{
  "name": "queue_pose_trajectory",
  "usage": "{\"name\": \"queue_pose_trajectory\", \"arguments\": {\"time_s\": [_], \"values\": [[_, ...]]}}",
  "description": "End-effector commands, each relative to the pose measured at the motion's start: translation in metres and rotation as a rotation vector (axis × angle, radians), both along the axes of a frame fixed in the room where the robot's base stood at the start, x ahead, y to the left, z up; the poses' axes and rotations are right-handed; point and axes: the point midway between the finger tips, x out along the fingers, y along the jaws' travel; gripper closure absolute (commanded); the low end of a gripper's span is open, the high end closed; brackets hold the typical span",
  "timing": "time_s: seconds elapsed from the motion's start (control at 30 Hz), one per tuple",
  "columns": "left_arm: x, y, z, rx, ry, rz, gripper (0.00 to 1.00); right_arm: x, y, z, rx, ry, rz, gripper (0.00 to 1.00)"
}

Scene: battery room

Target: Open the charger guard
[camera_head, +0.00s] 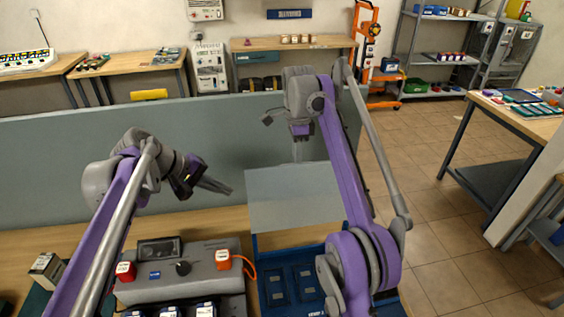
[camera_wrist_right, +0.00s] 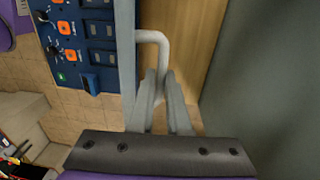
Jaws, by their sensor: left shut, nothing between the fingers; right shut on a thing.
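The charger guard (camera_head: 292,198) is a pale grey see-through panel. It stands raised and steeply tilted above the back of the blue charger (camera_head: 262,291). In the right wrist view the guard's edge (camera_wrist_right: 125,60) is seen nearly end-on, with a bent light-grey handle (camera_wrist_right: 155,37) on it. My right gripper (camera_wrist_right: 161,85) is shut on this handle; it also shows at the guard's top edge in the head view (camera_head: 298,150). My left gripper (camera_head: 229,191) is shut and empty, left of the guard and apart from it.
A grey-green partition (camera_head: 60,160) stands behind the bench. Open tiled floor lies to the right.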

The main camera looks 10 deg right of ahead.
Motion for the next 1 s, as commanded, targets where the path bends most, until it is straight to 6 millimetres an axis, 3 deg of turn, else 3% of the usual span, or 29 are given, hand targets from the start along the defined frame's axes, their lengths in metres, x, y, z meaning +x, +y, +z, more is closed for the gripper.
{"name": "queue_pose_trajectory", "arguments": {"time_s": [0.03,0.17,0.5,0.7,1.0], "values": [[0.018,-0.002,0.006,-0.048,0.021,0.008,1.00,0.000,-0.001,0.000,-0.001,-0.001,0.000,1.00],[0.056,-0.008,0.021,-0.184,0.078,0.020,1.00,0.000,-0.001,0.000,-0.001,-0.001,0.000,1.00],[0.114,-0.050,0.004,-0.543,0.083,-0.239,1.00,0.000,-0.001,0.000,-0.001,-0.001,0.000,1.00],[0.132,-0.059,-0.012,-0.739,0.048,-0.386,1.00,0.000,-0.001,0.000,-0.001,-0.001,0.000,1.00],[0.137,-0.059,-0.028,-0.893,-0.001,-0.504,1.00,0.000,-0.001,0.000,-0.001,-0.001,0.000,1.00]]}}
